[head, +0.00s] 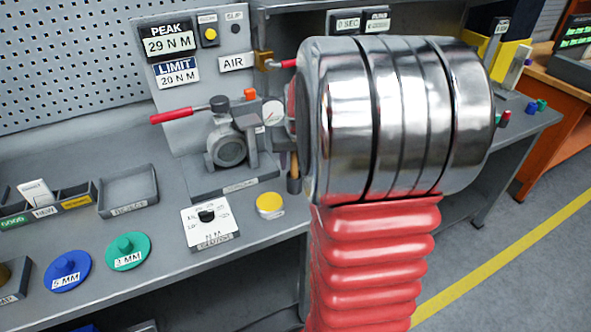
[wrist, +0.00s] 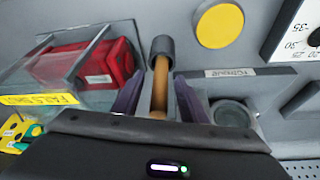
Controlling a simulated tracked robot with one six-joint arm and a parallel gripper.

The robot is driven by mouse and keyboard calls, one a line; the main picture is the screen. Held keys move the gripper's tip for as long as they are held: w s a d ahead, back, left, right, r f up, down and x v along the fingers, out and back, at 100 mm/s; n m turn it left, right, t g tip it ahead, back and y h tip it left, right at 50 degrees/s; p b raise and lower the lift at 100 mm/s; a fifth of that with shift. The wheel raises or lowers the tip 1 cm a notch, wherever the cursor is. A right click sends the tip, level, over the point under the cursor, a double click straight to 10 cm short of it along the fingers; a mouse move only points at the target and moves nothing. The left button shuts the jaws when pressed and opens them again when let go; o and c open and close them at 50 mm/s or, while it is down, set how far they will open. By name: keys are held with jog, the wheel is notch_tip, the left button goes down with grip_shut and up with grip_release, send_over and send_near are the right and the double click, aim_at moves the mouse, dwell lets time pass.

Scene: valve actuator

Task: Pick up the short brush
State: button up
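A short wooden-handled thing with a dark cylindrical end, which looks like the short brush (wrist: 161,75), lies between the fingers of my gripper (wrist: 162,100) in the wrist view. The fingers stand apart on either side of the handle, with a gap visible at the left. The handle's lower end is hidden behind my gripper's body.
A yellow disc (wrist: 219,25) and a white dial plate (wrist: 298,35) lie close by. A red case (wrist: 95,68) sits under a clear cover at left, and a round grey cup (wrist: 233,114) at right. A red-handled valve fixture (head: 228,145) stands on the bench.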

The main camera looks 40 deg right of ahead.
dwell(0.3)
grip_shut()
dwell(0.3)
